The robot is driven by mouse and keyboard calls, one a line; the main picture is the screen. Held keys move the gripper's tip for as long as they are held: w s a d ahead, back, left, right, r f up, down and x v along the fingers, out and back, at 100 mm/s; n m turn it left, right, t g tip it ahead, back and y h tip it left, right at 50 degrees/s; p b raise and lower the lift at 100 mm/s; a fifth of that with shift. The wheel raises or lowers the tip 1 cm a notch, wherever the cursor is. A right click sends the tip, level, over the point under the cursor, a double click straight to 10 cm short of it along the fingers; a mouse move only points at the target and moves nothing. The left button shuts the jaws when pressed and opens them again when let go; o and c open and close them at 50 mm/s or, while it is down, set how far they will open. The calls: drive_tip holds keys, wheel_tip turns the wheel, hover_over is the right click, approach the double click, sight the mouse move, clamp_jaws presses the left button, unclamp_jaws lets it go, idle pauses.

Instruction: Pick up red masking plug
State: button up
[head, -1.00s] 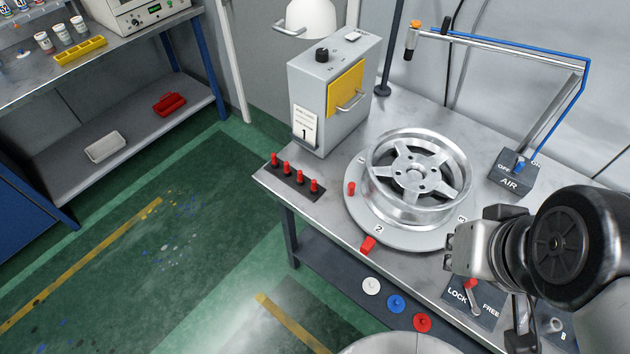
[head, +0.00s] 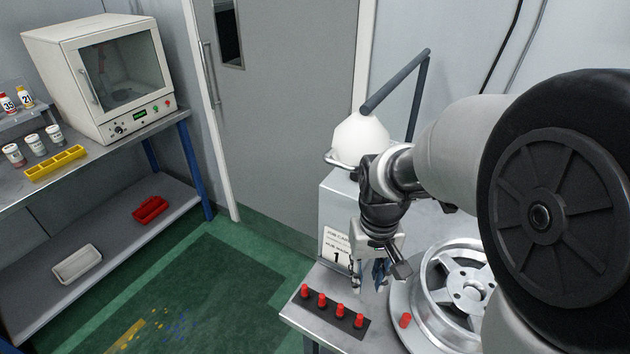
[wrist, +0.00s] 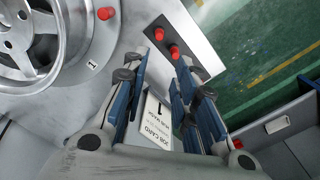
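Several red masking plugs (head: 322,299) stand upright in a row on a dark strip (head: 349,326) at the front left of the bench. Two show in the wrist view (wrist: 174,51), beyond and between the fingertips. Another red plug (head: 405,320) sits apart, beside the silver wheel; it also shows in the wrist view (wrist: 105,13). My gripper (head: 369,288) points down, just behind the strip, apart from the plugs. In the wrist view my gripper (wrist: 165,58) has its blue-padded fingers spread with nothing between them.
The silver wheel (head: 431,293) stands on a round plate to the right. A grey box with a job card (head: 337,247) stands just behind my gripper, with a white lamp (head: 360,139) above. A side bench with a yellow tray (head: 56,163) is at left; open floor lies between.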

drive_tip(key=b, duration=0.4)
hover_over(360, 316)
wheel_tip(360, 316, down, 11)
drive_tip(key=shift+f, duration=0.1)
drive_tip(key=shift+f+b, duration=1.7)
drive_tip(key=shift+f, duration=1.55)
drive_tip(key=shift+s+r, duration=0.1)
drive_tip(key=shift+c, duration=0.2)
drive_tip(key=c, duration=0.5)
drive_tip(key=shift+o, duration=0.2)
